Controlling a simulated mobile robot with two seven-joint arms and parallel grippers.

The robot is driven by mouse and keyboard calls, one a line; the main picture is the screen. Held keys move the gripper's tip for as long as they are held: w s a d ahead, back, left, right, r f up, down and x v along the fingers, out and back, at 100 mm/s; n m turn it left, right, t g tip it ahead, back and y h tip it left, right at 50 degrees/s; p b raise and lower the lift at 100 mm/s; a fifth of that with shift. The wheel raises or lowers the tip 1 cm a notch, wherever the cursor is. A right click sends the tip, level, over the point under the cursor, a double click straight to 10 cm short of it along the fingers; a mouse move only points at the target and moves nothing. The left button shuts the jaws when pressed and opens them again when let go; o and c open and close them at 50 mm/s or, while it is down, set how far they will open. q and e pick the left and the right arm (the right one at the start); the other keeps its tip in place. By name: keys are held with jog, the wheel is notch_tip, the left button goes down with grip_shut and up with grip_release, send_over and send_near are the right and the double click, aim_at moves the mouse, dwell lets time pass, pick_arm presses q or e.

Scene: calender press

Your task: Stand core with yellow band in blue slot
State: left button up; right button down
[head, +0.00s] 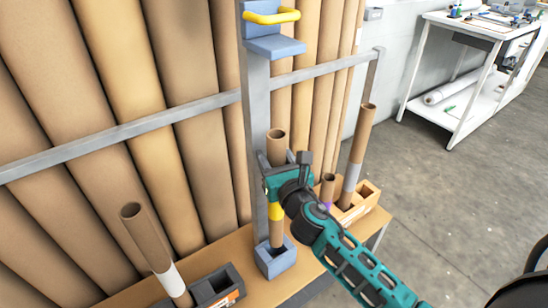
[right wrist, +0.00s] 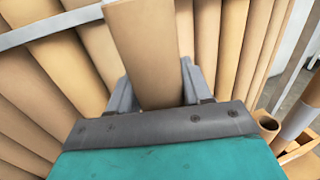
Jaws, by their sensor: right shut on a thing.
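The core with the yellow band (head: 276,212) stands nearly upright, its open top showing above my right gripper (head: 276,176). The same core (right wrist: 150,45) lies between the two grey fingers in the right wrist view, and the gripper (right wrist: 158,90) is shut on it. The core's lower end is at the opening of the blue slot (head: 277,264), at the foot of the grey post. The slot's front wall hides that end, so I cannot tell whether it touches the bottom. My left gripper is not in view.
A dark holder (head: 228,299) with a white-banded core (head: 147,240) is on the left. A wooden box (head: 364,205) with more cores is on the right. A grey rail (head: 130,130) and tall brown rolls stand behind. The post carries a yellow handle (head: 272,17).

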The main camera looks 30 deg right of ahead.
pick_arm(q)
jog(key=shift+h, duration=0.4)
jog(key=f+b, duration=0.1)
jog(key=b, duration=0.1)
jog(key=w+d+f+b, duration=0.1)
jog(key=b, duration=0.1)
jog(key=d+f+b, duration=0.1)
jog(key=b, duration=0.2)
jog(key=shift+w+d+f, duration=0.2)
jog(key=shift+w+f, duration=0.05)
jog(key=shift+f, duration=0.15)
